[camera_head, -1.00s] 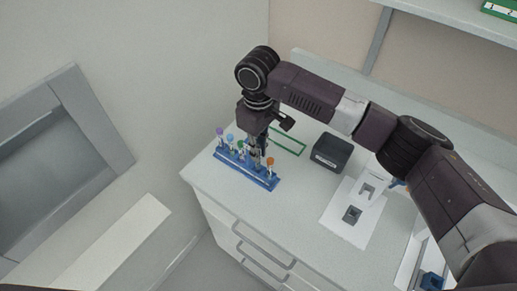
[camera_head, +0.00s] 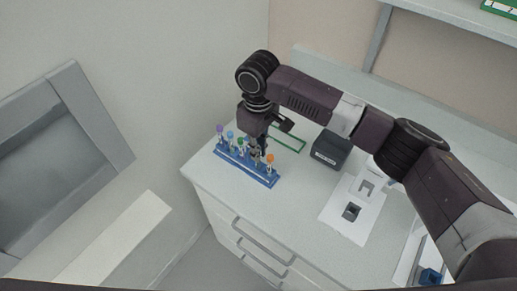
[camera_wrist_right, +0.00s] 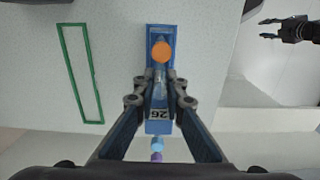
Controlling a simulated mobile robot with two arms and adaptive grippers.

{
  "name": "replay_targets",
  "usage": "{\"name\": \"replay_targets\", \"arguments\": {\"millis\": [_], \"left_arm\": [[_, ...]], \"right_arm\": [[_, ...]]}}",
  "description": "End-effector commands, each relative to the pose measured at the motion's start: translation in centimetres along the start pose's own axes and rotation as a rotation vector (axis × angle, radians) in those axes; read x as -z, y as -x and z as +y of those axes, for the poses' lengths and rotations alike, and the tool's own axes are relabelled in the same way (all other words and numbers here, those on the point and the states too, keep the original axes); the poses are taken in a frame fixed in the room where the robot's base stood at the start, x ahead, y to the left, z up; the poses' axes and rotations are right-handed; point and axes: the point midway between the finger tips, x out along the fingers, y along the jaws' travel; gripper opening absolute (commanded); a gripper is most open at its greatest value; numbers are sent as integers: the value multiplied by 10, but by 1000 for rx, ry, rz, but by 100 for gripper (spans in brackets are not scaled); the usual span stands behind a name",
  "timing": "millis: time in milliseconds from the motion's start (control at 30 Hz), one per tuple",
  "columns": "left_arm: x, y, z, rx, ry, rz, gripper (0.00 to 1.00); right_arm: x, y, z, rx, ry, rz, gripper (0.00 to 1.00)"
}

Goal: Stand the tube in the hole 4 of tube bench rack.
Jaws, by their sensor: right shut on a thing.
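The blue tube bench rack (camera_head: 246,170) stands near the bench's left front corner, with several capped tubes in a row. My right gripper (camera_head: 257,155) points down over the rack, between the green-capped tube (camera_head: 240,142) and the orange-capped tube (camera_head: 270,158). In the right wrist view my right gripper (camera_wrist_right: 160,90) is shut on a tube, mostly hidden between its fingertips. The orange cap (camera_wrist_right: 162,52) shows just beyond them. Whether the held tube's foot is in a hole is hidden. My left gripper (camera_wrist_right: 283,30) shows at the wrist view's upper right, fingers apart, empty.
A green rectangular outline (camera_head: 290,140) lies on the bench behind the rack. A dark box (camera_head: 331,151) and a white device (camera_head: 367,186) on a white sheet stand to the right. The bench front edge runs close to the rack.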

Motion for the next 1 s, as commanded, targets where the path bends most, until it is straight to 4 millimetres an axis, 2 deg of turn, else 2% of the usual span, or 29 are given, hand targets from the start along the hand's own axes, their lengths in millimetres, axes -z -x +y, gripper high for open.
{"name": "replay_targets", "arguments": {"millis": [567,600,767,1000], "left_arm": [[1,2,0,0,0,1,33],[1,2,0,0,0,1,33],[1,2,0,0,0,1,33],[1,2,0,0,0,1,33]], "right_arm": [[0,-10,0,0,0,1,0],[0,-10,0,0,0,1,11],[0,-10,0,0,0,0,29],[0,-10,0,0,0,0,31]]}}
